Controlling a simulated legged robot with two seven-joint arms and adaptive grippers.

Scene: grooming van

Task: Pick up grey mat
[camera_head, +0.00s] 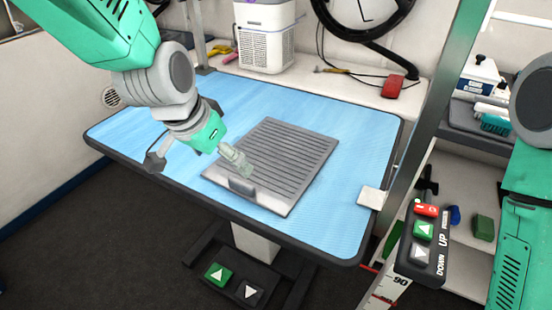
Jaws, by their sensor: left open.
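The grey mat (284,160) is a ribbed square panel with a smooth front strip and a raised dark tab (241,185). It lies flat on the blue top (340,112) of the grooming table. My left gripper (240,165) comes in from the upper left and is open over the mat's left front part, close to the tab. I cannot tell whether its fingers touch the mat. My right arm shows at the right edge, but its gripper is outside the view.
A metal post (425,120) rises right of the table. A control box (424,240) with up and down buttons hangs at the front right. A white box-shaped device (265,38) stands behind the table. A pedal unit (233,283) sits below. The blue top around the mat is mostly clear.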

